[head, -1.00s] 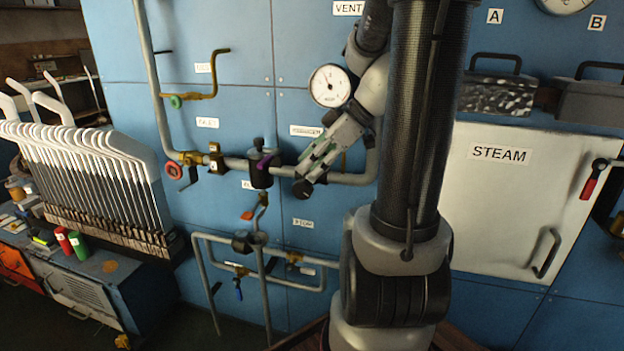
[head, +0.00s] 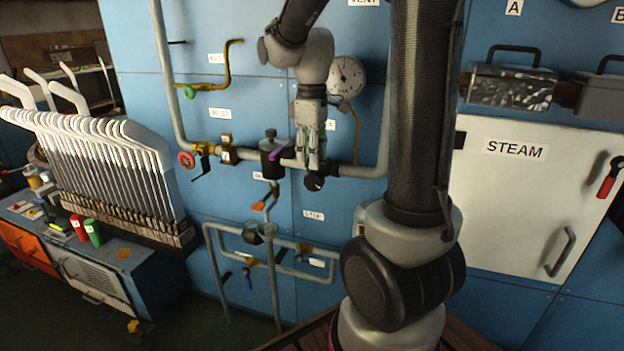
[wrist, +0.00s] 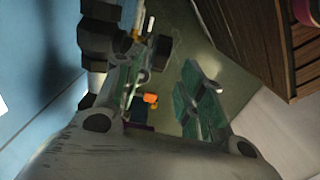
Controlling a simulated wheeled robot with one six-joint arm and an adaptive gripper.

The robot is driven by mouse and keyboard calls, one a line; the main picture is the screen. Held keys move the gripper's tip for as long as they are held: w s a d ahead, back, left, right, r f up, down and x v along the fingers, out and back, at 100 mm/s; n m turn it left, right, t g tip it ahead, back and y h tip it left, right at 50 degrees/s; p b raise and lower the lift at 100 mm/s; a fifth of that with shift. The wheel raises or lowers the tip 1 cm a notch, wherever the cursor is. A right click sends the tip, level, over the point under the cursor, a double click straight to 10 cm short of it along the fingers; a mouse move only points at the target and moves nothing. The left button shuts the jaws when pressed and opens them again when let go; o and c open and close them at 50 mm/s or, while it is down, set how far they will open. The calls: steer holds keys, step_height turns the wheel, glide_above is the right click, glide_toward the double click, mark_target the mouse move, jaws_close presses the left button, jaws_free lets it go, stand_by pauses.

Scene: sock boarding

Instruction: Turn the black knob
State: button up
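The black knob (head: 314,183) sits on the grey horizontal pipe, right of a black cylindrical fitting with a purple lever (head: 285,153). My gripper (head: 311,167) points down just above the knob, its fingers in front of the pipe. Its two green-padded fingers stand apart in the wrist view (wrist: 168,88), with no object clearly held between them. Dark rounded parts (wrist: 97,45) show beside the left finger there; I cannot tell which is the knob. Contact with the knob cannot be made out.
A pressure gauge (head: 347,76) is close to my wrist, on the right. A red valve wheel (head: 186,160) and brass valve (head: 226,140) are along the pipe to the left. An orange lever (head: 258,206) and lower pipes are below. The white STEAM door (head: 520,200) is at right.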

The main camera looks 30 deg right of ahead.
mark_target(312, 173)
step_height(312, 173, down, 7)
stand_by(0.3)
jaws_close()
